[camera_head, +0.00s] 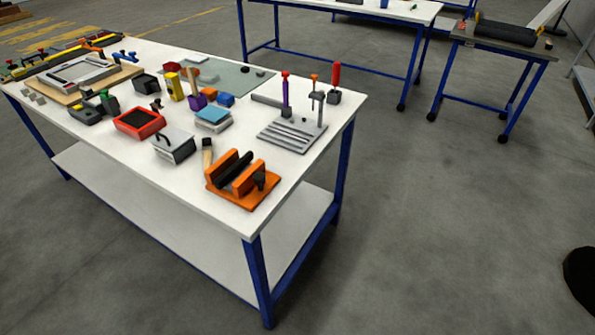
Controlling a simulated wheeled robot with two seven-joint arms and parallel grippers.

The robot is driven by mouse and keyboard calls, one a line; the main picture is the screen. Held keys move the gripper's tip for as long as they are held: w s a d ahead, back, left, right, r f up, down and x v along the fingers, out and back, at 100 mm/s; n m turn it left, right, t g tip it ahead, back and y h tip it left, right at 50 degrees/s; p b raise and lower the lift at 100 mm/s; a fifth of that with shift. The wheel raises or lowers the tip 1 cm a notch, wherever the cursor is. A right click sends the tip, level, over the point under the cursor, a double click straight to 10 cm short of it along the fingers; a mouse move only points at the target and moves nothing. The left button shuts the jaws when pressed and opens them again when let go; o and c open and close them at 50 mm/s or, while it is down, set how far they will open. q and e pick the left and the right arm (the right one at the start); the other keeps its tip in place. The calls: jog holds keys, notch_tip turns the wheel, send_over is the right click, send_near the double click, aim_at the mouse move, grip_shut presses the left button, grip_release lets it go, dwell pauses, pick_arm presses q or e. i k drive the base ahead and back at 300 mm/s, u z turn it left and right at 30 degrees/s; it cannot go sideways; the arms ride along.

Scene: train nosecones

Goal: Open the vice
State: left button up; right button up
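An orange vice (246,194) with dark jaws sits near the front right corner of the white workbench. Its dark jaw bars (234,168) run between two orange blocks, and a small black part (262,180) shows on its right side. I cannot tell from here how wide the jaws stand apart. Neither of my grippers is identifiable in the view. A black rounded shape (581,274) at the right edge is cut off, and I cannot tell what it is.
The white workbench (205,205) with blue legs carries many tools and boxes. A grey slotted plate (293,136) with upright handles stands behind the vice. The grey floor (430,230) to the right is clear.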

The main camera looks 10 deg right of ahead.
aim_at(259, 177)
jog(key=z, duration=0.8)
jog(key=i, duration=0.8)
jog(key=u, duration=0.85)
